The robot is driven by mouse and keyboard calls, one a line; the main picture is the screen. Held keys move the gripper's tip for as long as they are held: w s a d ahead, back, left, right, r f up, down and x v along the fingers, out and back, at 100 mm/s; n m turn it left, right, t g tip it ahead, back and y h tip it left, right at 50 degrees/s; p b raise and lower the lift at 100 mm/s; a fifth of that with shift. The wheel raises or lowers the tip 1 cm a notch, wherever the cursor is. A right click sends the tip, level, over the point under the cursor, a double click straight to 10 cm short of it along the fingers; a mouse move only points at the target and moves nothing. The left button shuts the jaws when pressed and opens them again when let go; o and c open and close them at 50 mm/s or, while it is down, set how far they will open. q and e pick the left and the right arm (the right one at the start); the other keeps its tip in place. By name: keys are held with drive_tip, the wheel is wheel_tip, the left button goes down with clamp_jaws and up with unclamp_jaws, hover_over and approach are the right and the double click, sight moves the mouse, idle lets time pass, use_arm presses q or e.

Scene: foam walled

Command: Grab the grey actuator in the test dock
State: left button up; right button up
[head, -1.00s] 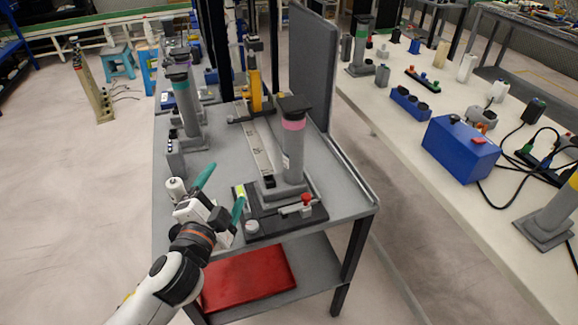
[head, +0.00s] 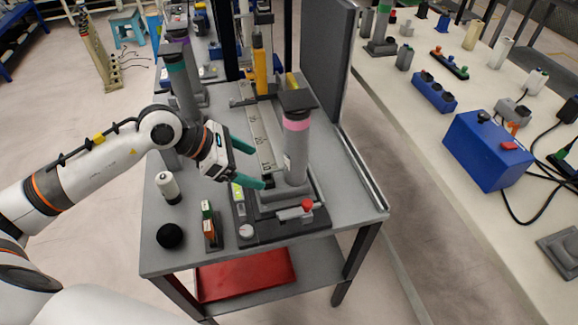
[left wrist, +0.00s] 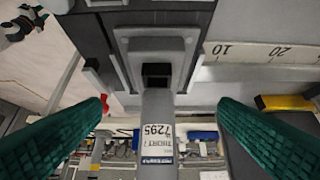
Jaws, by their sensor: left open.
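The grey actuator (head: 295,155) with a pink band and a dark square top stands upright in the test dock (head: 268,231), a black base on the grey cart. My left gripper (head: 258,166) is open with green fingers, just left of the actuator and pointing at its body. In the left wrist view, the actuator (left wrist: 157,130), with a white label reading 7295, shows between the two spread fingers of my left gripper (left wrist: 161,106). The fingers look apart from it. My right gripper is not in view.
Other grey actuators stand at the cart's left, one with a green band (head: 180,90). A dark upright panel (head: 326,60) stands behind at the right.

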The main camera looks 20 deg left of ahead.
sight(284, 180)
use_arm(q)
drive_tip(key=x, duration=0.4)
drive_tip(key=shift+d+p, duration=0.3)
drive_tip(key=shift+p, duration=0.1)
drive_tip(key=p+x, duration=0.1)
drive_tip(key=x, duration=0.4)
drive_tip(key=shift+f, duration=0.45)
drive_tip(key=shift+w+d+f, duration=0.15)
drive_tip(key=shift+d+f, duration=0.05)
drive_tip(key=shift+f, duration=0.1)
drive_tip(key=shift+c, duration=0.2)
drive_tip(key=c, duration=1.2)
drive_tip(key=shift+r, duration=0.1)
drive_tip(key=shift+c, duration=1.4)
drive_tip(key=shift+r, duration=0.15)
